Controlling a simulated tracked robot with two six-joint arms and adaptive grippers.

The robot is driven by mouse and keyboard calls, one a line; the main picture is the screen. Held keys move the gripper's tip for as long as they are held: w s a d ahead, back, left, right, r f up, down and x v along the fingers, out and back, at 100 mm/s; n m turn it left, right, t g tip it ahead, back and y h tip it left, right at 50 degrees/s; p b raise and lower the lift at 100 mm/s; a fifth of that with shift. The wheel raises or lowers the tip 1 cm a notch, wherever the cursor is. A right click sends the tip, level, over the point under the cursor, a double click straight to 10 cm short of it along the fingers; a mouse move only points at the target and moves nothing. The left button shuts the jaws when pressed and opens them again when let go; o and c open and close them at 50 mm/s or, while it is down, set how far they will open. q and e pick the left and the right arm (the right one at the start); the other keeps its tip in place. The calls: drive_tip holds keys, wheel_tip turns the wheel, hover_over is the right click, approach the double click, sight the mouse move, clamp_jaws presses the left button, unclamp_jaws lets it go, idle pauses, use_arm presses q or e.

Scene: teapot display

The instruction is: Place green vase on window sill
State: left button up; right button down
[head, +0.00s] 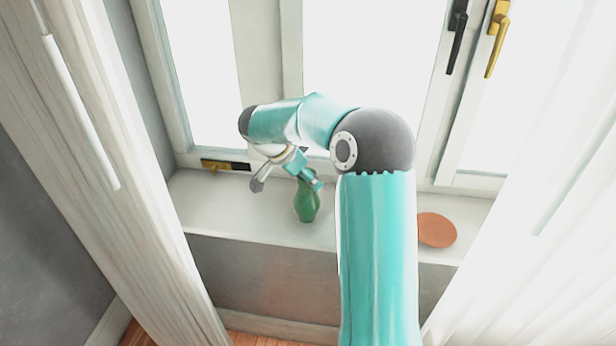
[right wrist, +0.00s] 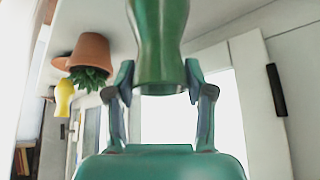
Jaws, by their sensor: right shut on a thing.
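The green vase (head: 307,206) is over the pale window sill (head: 260,226), at the middle of the head view. Its base looks low against the sill, but I cannot tell whether it touches. My right gripper (head: 292,182) comes down from above and is shut on the vase's neck. In the right wrist view the picture is upside down; the vase (right wrist: 160,40) runs off the top edge, with its rim between the two fingers (right wrist: 157,85). My left gripper is not in view.
A round terracotta-coloured thing (head: 437,230) is at the sill's right part. The wrist view shows a terracotta pot (right wrist: 90,50) with a green plant and a yellow object (right wrist: 64,98). Window frames with handles (head: 457,38) rise behind; curtains (head: 95,150) flank the sill.

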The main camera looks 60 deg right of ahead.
drive_tip(key=shift+f, duration=0.15)
drive_tip(key=shift+c, duration=2.1)
unclamp_jaws()
drive_tip(key=shift+f, duration=0.1)
